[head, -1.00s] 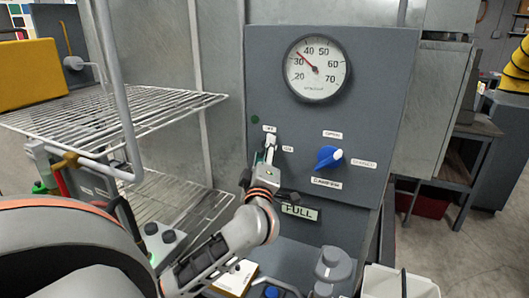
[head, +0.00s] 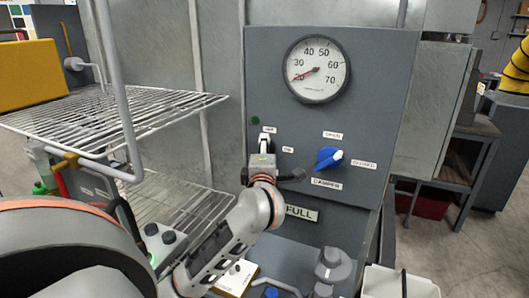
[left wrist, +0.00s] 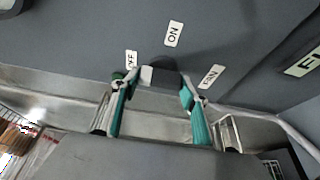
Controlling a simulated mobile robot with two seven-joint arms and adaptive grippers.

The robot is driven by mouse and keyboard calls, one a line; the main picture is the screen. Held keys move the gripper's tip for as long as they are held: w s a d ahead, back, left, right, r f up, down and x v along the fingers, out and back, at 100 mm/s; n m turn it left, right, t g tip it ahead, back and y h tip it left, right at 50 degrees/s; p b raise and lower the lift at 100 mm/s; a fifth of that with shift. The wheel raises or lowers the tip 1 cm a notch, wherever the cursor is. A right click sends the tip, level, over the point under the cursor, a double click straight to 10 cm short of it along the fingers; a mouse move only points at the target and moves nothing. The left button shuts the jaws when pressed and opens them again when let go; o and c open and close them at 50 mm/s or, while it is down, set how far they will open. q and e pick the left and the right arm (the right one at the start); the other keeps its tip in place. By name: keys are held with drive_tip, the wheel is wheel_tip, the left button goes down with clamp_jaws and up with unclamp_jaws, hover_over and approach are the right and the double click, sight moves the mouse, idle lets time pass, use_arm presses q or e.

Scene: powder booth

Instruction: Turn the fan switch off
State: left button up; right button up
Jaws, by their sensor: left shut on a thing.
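The dark fan switch knob (left wrist: 162,80) is on the grey control panel (head: 225,75). In the left wrist view, it sits between the teal fingers of my left gripper (left wrist: 158,105), which is shut on it. Its pale edge faces the OFF label (left wrist: 131,60); the ON label (left wrist: 174,33) is above it and the FAN label (left wrist: 210,76) is to its right. My right gripper is not in view.
The round gauge (head: 317,70) has its red needle pointing left, near the low end. A blue damper knob (head: 328,159) is right of my gripper. A wire rack (head: 150,105) stands at left. A small dark green lamp (head: 255,120) is above the gripper.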

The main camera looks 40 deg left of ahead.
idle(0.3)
use_arm(q)
drive_tip(key=o, duration=1.1)
drive_tip(key=v, duration=1.2)
